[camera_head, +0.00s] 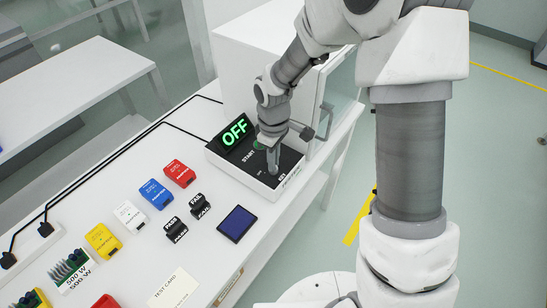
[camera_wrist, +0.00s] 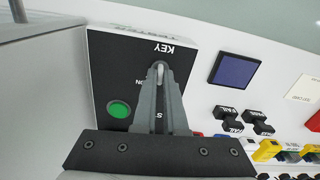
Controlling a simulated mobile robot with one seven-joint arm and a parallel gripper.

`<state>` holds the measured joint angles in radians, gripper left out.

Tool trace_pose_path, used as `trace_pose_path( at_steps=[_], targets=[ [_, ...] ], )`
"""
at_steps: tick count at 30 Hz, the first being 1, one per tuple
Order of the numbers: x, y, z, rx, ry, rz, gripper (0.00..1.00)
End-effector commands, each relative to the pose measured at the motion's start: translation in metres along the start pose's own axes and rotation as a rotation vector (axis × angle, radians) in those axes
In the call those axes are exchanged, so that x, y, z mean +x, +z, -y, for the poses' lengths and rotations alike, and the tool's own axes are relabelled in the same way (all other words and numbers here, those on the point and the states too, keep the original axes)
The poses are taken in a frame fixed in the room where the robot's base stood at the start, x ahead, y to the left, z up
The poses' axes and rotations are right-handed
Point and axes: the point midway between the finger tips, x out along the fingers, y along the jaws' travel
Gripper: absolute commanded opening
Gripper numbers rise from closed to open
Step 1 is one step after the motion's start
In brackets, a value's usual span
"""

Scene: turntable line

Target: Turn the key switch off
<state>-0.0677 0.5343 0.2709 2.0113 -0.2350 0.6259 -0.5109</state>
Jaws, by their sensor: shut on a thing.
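The control box (camera_head: 218,158) stands at the right end of the white table, with a black top panel and a lit green OFF sign (camera_head: 234,132). My gripper (camera_head: 272,170) points down over the panel. In the wrist view my gripper (camera_wrist: 159,72) is shut on the key switch (camera_wrist: 159,66), beside the printed word KEY. The fingers hide most of the key, so its angle is hard to tell. A green START button (camera_wrist: 119,108) sits on the panel beside the fingers, and it also shows in the head view (camera_head: 259,145).
A white cabinet (camera_head: 240,55) stands behind the box. A dark blue square (camera_head: 238,224), coloured blocks including a red one (camera_head: 179,173), and black PASS (camera_head: 175,230) and FAIL (camera_head: 199,206) blocks lie on the table. A test card (camera_head: 173,289) lies nearer.

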Motion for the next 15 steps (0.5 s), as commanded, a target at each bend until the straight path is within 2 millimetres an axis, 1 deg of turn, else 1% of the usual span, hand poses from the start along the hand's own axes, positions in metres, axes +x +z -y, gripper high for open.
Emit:
trace_pose_path(
  at_steps=[6,15],
  targets=[
    [-0.0027,-0.0002,-0.0002,-0.204,0.0,-0.001,0.0],
    [-0.0023,-0.0002,-0.0005,-0.442,0.001,-0.002,0.0]
  ],
)
